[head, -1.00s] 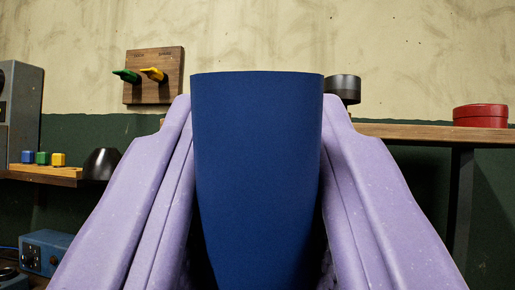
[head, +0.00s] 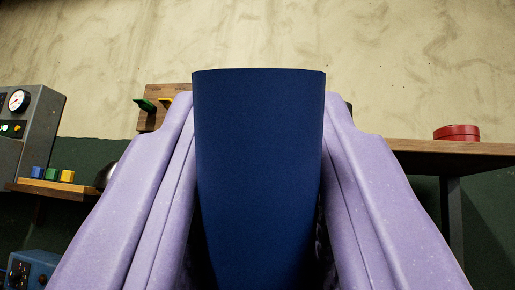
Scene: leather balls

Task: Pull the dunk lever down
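My gripper (head: 259,170) shows as two lavender fingers, one on each side of a large dark blue tapered piece (head: 259,150). The fingers press along both its sides, and it fills the space between them. Its flat, wide end is at the top, and its lower part narrows out of sight between the fingers. I cannot tell for sure that this piece is the dunk lever's handle; whatever it joins is hidden.
At left stands a grey panel with a dial (head: 18,100). A small shelf (head: 48,189) holds blue, green and yellow blocks. A blue box (head: 33,270) is below. At right, a wooden shelf (head: 420,152) carries a red round tin (head: 457,132).

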